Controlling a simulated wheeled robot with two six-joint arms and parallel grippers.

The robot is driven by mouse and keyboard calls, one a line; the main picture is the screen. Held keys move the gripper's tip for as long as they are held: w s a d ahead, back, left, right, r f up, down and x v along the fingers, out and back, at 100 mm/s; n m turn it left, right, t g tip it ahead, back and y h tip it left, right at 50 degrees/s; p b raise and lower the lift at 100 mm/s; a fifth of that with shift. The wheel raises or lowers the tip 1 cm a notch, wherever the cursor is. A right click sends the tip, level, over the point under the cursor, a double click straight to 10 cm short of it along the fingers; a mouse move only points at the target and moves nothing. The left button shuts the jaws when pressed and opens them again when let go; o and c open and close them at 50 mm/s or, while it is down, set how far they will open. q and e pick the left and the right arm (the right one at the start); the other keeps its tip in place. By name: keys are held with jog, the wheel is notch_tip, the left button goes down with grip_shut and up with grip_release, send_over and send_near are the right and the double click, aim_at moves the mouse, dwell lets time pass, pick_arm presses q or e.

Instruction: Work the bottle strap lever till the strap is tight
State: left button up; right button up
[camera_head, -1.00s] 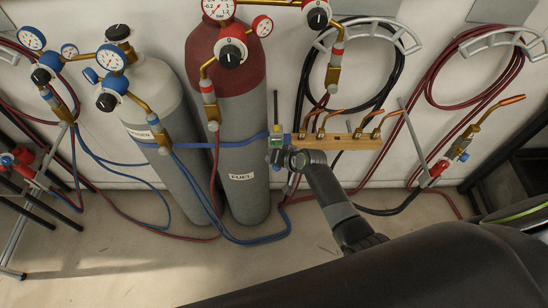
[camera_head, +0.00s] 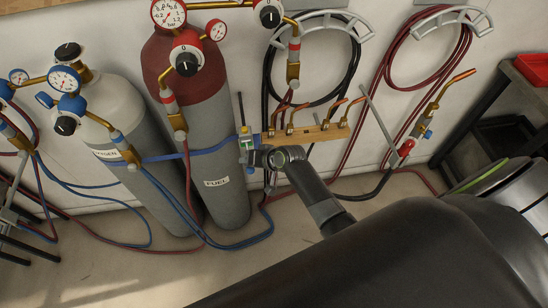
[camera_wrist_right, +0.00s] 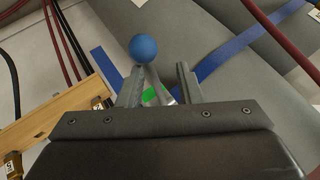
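The blue strap (camera_head: 205,149) runs across the grey cylinder and the red-topped fuel cylinder (camera_head: 222,190). Its buckle (camera_head: 246,141), with green and yellow marks, is at the right of the fuel cylinder. A thin dark upright rod (camera_head: 240,107) rises above it. My right gripper (camera_head: 253,155) is at the buckle, its fingers small and partly hidden there. In the right wrist view the right gripper (camera_wrist_right: 160,72) has its two fingers apart. The lever's blue ball knob (camera_wrist_right: 143,48) shows at the left fingertip, its grey rod running down between the fingers. My left gripper is out of view.
A wooden rack (camera_head: 310,133) with several brass torch tips is just right of the buckle. Blue and red hoses (camera_head: 268,225) loop near the floor. Coiled hoses hang on the wall (camera_head: 355,60). Gauges (camera_head: 169,12) top the cylinders.

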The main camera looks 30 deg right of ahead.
jog(key=v, duration=1.4)
jog(key=shift+d, duration=0.1)
